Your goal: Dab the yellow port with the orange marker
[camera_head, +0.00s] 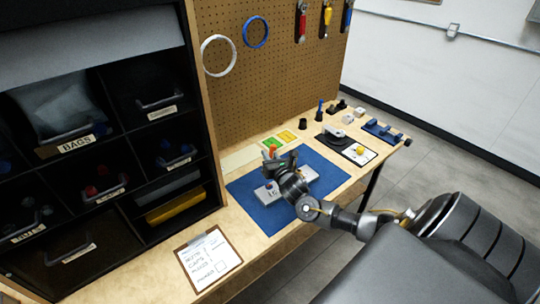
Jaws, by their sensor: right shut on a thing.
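My right gripper (276,163) reaches over the blue mat from the right and is shut on a slim orange thing (272,150), which appears to be the orange marker. The marker's tip and the fingers' exact grip are too small to tell. A light grey block (263,194) with dark markings and small coloured spots lies on the blue mat (328,172), partly hidden by my right gripper and wrist. I cannot make out a yellow port on it. My left gripper is not in view.
A round yellow piece (360,150) sits on a white card right of the mat. Small dark and blue parts (382,131) stand at the bench's right end. Green and yellow cards (287,135) lie behind the mat. A clipboard (208,258) lies front left; black bins (90,150) stand left.

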